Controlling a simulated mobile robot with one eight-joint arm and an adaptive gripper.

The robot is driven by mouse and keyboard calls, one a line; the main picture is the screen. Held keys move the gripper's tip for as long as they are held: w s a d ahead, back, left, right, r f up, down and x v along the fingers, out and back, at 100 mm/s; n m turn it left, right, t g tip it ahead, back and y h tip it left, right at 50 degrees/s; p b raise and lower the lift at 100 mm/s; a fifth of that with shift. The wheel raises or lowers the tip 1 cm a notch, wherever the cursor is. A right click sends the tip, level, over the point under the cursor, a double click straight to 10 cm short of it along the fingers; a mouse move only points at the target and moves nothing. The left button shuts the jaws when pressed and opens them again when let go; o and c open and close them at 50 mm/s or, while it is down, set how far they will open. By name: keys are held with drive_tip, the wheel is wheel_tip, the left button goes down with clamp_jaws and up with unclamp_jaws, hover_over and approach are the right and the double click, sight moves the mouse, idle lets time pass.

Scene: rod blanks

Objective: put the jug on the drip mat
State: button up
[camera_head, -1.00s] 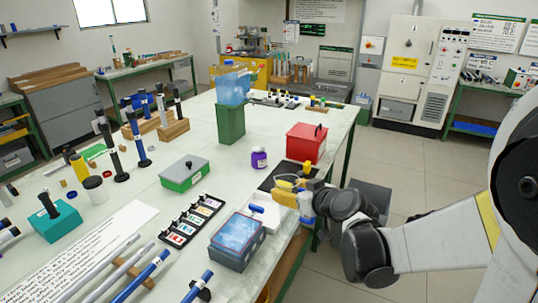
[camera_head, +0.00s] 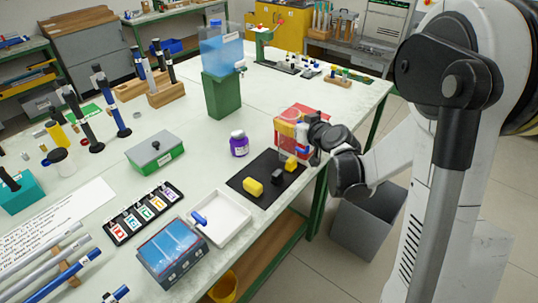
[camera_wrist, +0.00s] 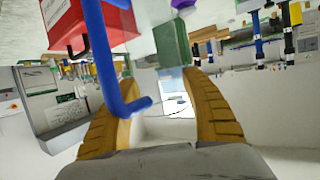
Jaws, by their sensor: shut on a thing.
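The jug (camera_head: 284,138) looks clear, with a blue handle, and hangs in my gripper (camera_head: 298,125) in front of the red box. In the wrist view the yellow fingers of my gripper (camera_wrist: 160,88) are around a pale clear body, and a bent blue handle (camera_wrist: 104,60) stands close to the camera. My gripper is shut on the jug, above the right edge of the table. A black mat (camera_head: 238,184), the only mat I can make out, lies below and to the left of the jug. Yellow blocks and a black block stand on it. The jug's base is hard to make out.
The red box (camera_head: 312,110) is just behind the jug. A blue water tank (camera_head: 221,52) stands on a green stand (camera_head: 223,95). A grey bin (camera_head: 365,222) is on the floor.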

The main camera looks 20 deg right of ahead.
drive_tip(key=shift+w+f, duration=0.15)
drive_tip(key=shift+w, duration=0.2)
drive_tip(key=w+a+f+b, duration=0.5)
drive_tip(key=w+a+f, duration=0.1)
drive_tip(key=w+f, duration=0.3)
drive_tip(key=shift+a+f+b, duration=0.2)
drive_tip(key=shift+f+b, duration=0.15)
drive_tip(key=shift+f, duration=0.4)
drive_tip(key=shift+w+f, duration=0.1)
drive_tip(key=shift+f, duration=0.2)
drive_tip(key=o, duration=1.4)
drive_tip(key=shift+r, duration=0.1)
drive_tip(key=shift+r, duration=0.15)
